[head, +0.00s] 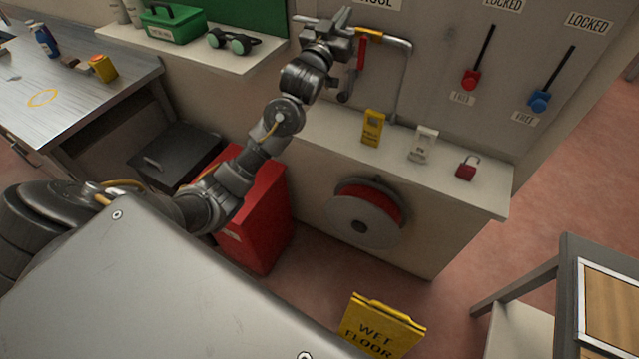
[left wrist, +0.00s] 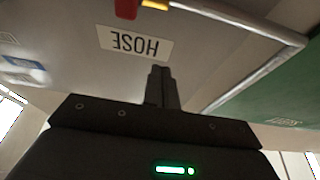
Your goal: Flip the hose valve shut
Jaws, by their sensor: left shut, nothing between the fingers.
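The hose valve has a red lever (head: 362,54) and a yellow part (head: 371,33) on a grey pipe (head: 399,85) at the wall. The lever hangs down, across the pipe's upper run. In the left wrist view only a bit of the red lever (left wrist: 126,9) and the yellow part (left wrist: 155,4) show at the top edge. My left gripper (head: 343,17) is just left of the valve in the head view, shut and empty. Its closed fingers (left wrist: 160,84) point toward the HOSE label (left wrist: 135,42). I cannot tell whether it touches the pipe. My right gripper is out of view.
A ledge below the pipe holds a yellow sign (head: 373,128), a white tag (head: 423,145) and a red padlock (head: 467,168). A hose reel (head: 362,225) is under it. Red (head: 470,79) and blue (head: 540,100) levers are at right. A shelf (head: 190,45) with goggles stands left.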

